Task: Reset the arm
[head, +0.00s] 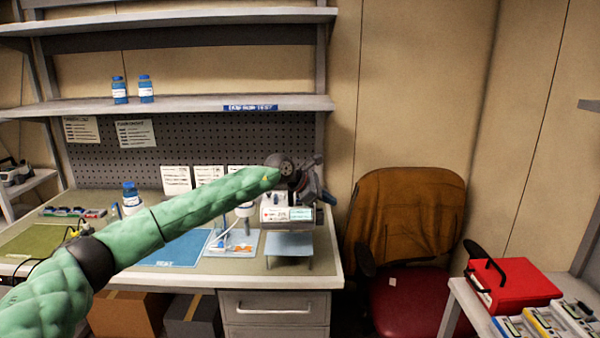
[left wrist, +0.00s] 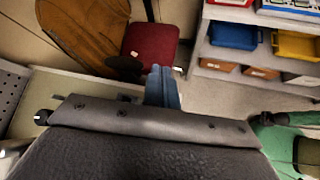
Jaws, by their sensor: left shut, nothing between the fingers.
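My left arm, in a green sleeve, reaches across the head view from the left. Its dark wrist hangs over the right end of the workbench (head: 262,272), in front of an infusion pump (head: 275,214). My left gripper (head: 327,197) shows small there, with blue fingers beside the pump's right side. In the left wrist view, the blue fingers of my left gripper (left wrist: 162,76) are together with nothing between them.
A chair with a brown jacket (head: 405,215) and red seat (head: 408,298) stands right of the bench. A red case (head: 515,285) sits on a table at the right. A shelf with two blue-capped bottles (head: 146,90) hangs above. Blue (left wrist: 232,35) and yellow (left wrist: 298,45) bins are on a rack.

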